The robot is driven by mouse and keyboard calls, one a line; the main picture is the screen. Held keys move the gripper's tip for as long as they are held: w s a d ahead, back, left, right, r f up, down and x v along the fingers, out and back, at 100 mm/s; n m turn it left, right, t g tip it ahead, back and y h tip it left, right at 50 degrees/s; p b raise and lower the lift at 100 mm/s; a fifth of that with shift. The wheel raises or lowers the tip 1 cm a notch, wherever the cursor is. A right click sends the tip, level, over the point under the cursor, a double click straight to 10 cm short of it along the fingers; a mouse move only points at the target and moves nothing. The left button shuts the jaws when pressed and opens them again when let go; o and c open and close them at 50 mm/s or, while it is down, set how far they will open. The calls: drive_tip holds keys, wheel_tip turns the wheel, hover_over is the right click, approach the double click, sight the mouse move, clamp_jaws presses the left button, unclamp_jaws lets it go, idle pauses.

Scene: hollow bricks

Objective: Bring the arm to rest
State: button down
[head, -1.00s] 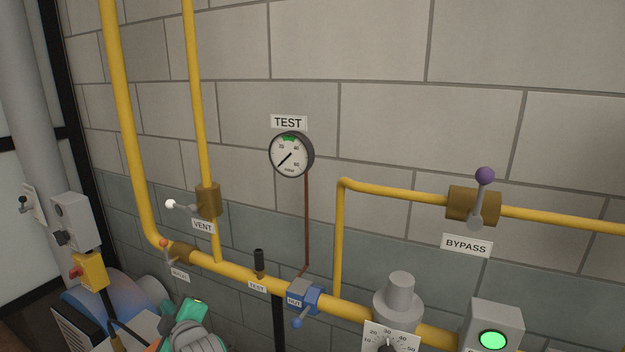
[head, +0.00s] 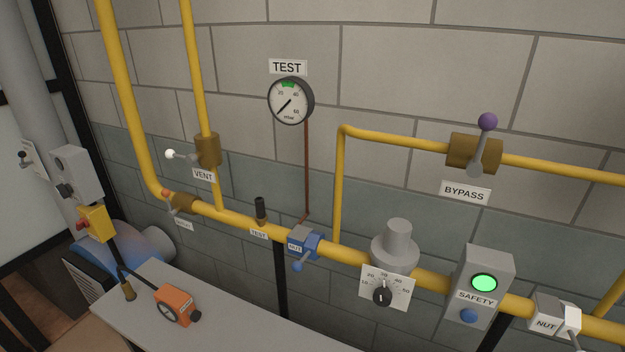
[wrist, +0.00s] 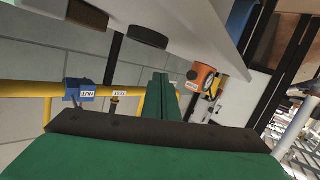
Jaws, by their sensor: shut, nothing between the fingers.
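My gripper (wrist: 160,80) shows in the wrist view, its green fingers together with nothing between them. It is clear of the pipework, which lies behind it in that view. The blue NUT valve (wrist: 80,91) and the TEST fitting (wrist: 115,100) are to its left in the wrist view, and the orange gauge box (wrist: 200,77) is to its right. My gripper and arm do not show in the head view.
Yellow pipes (head: 235,218) run along the block wall, with the VENT valve (head: 208,150), BYPASS valve (head: 474,153), TEST gauge (head: 291,101) and SAFETY box (head: 482,285). A grey table (head: 235,322) below holds the orange gauge box (head: 174,305); much of its top is bare.

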drive_tip(key=s+d+f+m+h, duration=0.1)
drive_tip(key=s+d+m+h, duration=0.1)
drive_tip(key=s+d, duration=0.45)
drive_tip(key=s+d+f+m+h, duration=0.1)
drive_tip(key=s+d+f+m, duration=0.15)
drive_tip(key=s, duration=0.65)
drive_tip(key=s+d+r+h, duration=0.1)
drive_tip(key=s+d+r, duration=0.1)
drive_tip(key=s, duration=0.5)
drive_tip(key=s+d+r+m, duration=0.1)
drive_tip(key=s+d+r, duration=0.2)
drive_tip(key=s, duration=0.3)
drive_tip(key=shift+s+d+r+t+h, duration=0.3)
drive_tip(key=shift+s+d+r+h, duration=0.1)
drive_tip(key=shift+d, duration=0.5)
